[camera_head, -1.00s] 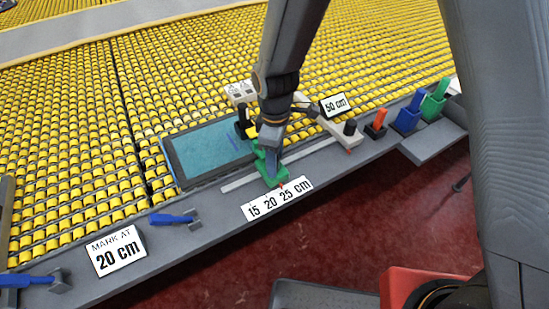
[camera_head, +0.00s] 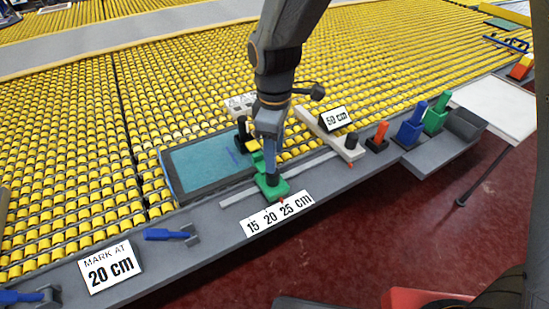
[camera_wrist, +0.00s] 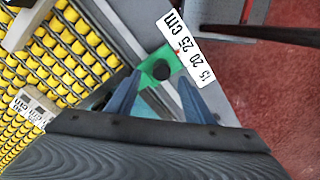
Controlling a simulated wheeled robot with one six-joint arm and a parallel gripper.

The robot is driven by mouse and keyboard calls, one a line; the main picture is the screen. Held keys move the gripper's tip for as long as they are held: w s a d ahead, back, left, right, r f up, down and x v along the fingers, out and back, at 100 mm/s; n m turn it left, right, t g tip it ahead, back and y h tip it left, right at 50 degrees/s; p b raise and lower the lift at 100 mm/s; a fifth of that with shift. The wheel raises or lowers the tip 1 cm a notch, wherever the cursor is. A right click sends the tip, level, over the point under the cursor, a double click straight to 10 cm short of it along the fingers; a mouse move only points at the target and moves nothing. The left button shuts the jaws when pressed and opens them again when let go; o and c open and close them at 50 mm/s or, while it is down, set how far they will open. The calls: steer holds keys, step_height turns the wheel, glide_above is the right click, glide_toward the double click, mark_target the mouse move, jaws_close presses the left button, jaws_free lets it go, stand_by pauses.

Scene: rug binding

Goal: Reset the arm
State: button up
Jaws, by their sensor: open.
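My gripper (camera_head: 268,150) is open above the green sliding block (camera_head: 272,188), which has a dark round knob and sits on the rail by the "15 20 25 cm" label (camera_head: 278,214). In the wrist view my gripper's two blue-grey fingers (camera_wrist: 158,82) are spread apart, with the green block (camera_wrist: 152,57) and its black knob (camera_wrist: 161,70) between and beyond the tips. Nothing is held. I cannot tell the exact gap between the fingertips and the knob.
A teal panel (camera_head: 208,163) lies left of the rail. A "20 cm" card (camera_head: 110,268) and a blue-handled tool (camera_head: 168,235) are at left. Red (camera_head: 378,134), blue (camera_head: 412,126) and green (camera_head: 437,115) holders stand at right. Yellow rollers (camera_head: 60,150) lie behind.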

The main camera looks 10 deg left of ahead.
stand_by(0.4)
steer(key=s+d+r+m, duration=0.1)
steer(key=s+d+m, duration=0.1)
steer(key=d+m, duration=0.6)
steer(key=s+d+r+m+t, duration=0.1)
steer(key=d+m, duration=0.8)
steer(key=d, duration=1.1)
steer(key=shift+s+d+r, duration=0.35)
steer(key=shift+s+r, duration=0.45)
steer(key=shift+s, duration=0.25)
